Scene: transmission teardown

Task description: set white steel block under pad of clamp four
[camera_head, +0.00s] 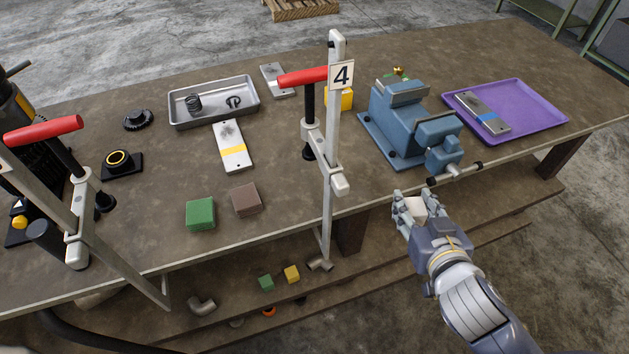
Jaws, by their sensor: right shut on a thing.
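Clamp four (333,130) is a tall steel bar clamp at the table's front edge with a red handle and a "4" label. Its black pad (309,153) hangs from a black screw on its left side. My right gripper (412,206) is shut on the white steel block (415,207). It holds the block in front of the table's front edge, right of clamp four and below the blue vise. The fingers partly hide the block. The left gripper is not in view.
A blue vise (405,118) stands right of clamp four. A purple tray (545,125) lies farther right. A green block (201,213) and a brown block (246,200) sit left of the clamp. Another red-handled clamp (78,205) stands at the left. A metal tray (244,84) is behind.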

